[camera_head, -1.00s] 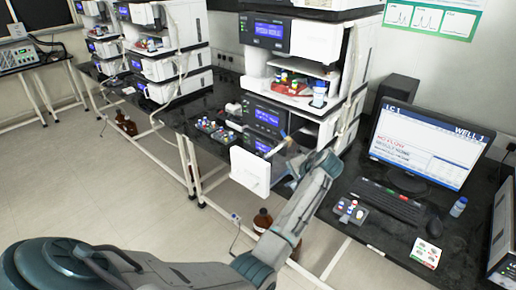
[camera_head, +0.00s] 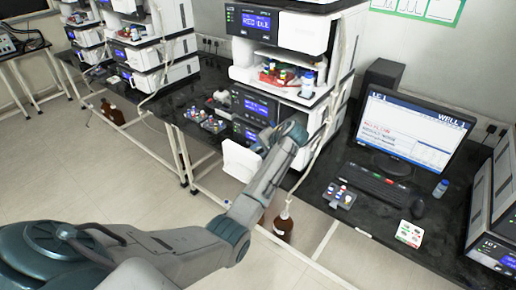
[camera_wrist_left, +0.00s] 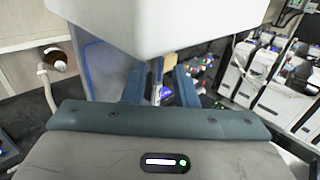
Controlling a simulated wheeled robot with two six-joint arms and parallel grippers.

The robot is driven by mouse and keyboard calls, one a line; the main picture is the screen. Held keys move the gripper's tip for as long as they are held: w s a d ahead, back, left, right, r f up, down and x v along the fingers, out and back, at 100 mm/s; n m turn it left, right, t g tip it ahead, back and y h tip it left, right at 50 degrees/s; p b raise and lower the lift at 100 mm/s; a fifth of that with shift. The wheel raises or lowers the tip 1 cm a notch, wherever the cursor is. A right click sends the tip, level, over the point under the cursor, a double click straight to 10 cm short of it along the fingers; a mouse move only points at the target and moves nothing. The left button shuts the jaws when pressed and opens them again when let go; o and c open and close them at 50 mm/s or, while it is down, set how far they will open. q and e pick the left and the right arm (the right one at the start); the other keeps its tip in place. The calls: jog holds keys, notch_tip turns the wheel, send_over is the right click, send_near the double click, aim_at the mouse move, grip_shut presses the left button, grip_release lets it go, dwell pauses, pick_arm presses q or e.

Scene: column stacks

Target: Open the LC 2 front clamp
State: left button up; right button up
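A tall stack of white and dark instrument modules (camera_head: 290,100) stands on the black bench at the centre of the head view. No label reading LC 2 is legible on it. A white panel (camera_head: 240,160) stands open at its lower front. My left gripper (camera_head: 268,142) is in front of the stack's lower modules, close to the panel. In the left wrist view its fingers (camera_wrist_left: 160,80) are apart, with a small pale thing visible between or behind them. I cannot make out the clamp itself. My right gripper is not in view.
A monitor (camera_head: 412,130) reading LC 1 and a keyboard (camera_head: 370,186) stand to the right. A vial rack (camera_head: 204,121) sits left of the gripper. A brown bottle (camera_head: 284,224) stands on the floor below. A white body (camera_wrist_left: 160,22) fills the top of the wrist view.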

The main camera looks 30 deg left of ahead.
pick_arm(q)
jog(key=shift+a+f, duration=0.1)
jog(key=shift+f, duration=0.05)
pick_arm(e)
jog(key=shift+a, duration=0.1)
pick_arm(q)
jog(key=shift+c, duration=0.5)
grip_shut()
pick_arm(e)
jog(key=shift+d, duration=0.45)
